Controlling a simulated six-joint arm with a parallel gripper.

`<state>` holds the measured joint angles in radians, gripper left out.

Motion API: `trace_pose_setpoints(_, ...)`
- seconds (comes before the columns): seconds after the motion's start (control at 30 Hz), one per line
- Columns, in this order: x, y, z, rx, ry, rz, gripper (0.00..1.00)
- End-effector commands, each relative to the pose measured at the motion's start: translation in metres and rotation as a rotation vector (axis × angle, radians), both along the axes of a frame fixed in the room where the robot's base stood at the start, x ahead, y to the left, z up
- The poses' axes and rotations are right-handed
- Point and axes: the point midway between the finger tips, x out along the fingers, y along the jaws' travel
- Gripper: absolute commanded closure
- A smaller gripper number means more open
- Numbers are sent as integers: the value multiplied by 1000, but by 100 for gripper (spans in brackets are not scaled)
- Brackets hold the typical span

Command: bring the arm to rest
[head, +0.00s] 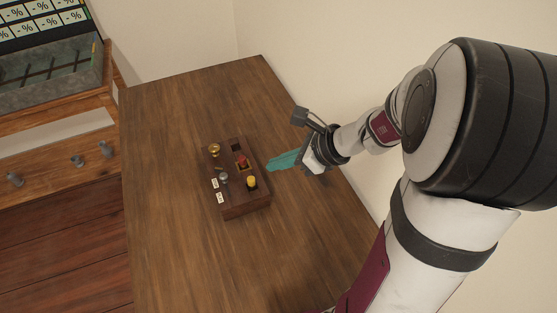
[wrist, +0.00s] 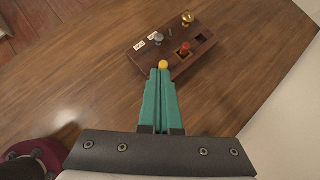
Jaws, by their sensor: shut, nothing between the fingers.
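My gripper (head: 285,161) shows in the head view with its teal fingers just right of a dark wooden block with compartments (head: 245,207). In the wrist view my gripper (wrist: 160,72) has its two fingers together, with nothing between them. The block also shows in the wrist view (wrist: 149,58), beyond the fingertips. A yellow piece (head: 251,182) sits at the block's near right and shows just past the fingertips in the wrist view (wrist: 163,64). A red piece (head: 242,161), a brass piece (head: 214,149) and a grey piece (head: 223,178) also stand in the block.
The block stands on a brown wooden table (head: 180,115) with wide clear space around it. A pale wall (head: 310,60) runs along the table's right side. At the left is a wooden cabinet with pegs (head: 60,160) and a grey divided tray (head: 45,80) on top.

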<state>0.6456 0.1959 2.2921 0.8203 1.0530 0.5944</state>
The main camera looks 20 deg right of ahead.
Motion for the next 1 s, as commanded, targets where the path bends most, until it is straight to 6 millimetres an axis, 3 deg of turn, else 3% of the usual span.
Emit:
trace_pose_setpoints(0.4,0,0,0,0,-1,1,100)
trace_pose_setpoints(0.47,-3,6,3,-17,-8,40,100)
trace_pose_setpoints(0.5,-10,20,8,-50,-23,121,100)
trace_pose_setpoints(0.57,-32,52,19,-140,-63,342,100)
trace_pose_setpoints(0.63,-77,90,30,-288,-125,700,100)
trace_pose_setpoints(0.7,-130,110,35,-447,-186,1079,100)
trace_pose_setpoints(0.8,-183,107,35,-636,-243,1489,100)
trace_pose_setpoints(0.83,-192,103,34,-676,-251,1572,100)
trace_pose_setpoints(0.9,-205,96,34,-739,-262,1695,100)
trace_pose_setpoints(1.0,-209,93,33,-759,-264,1734,100)
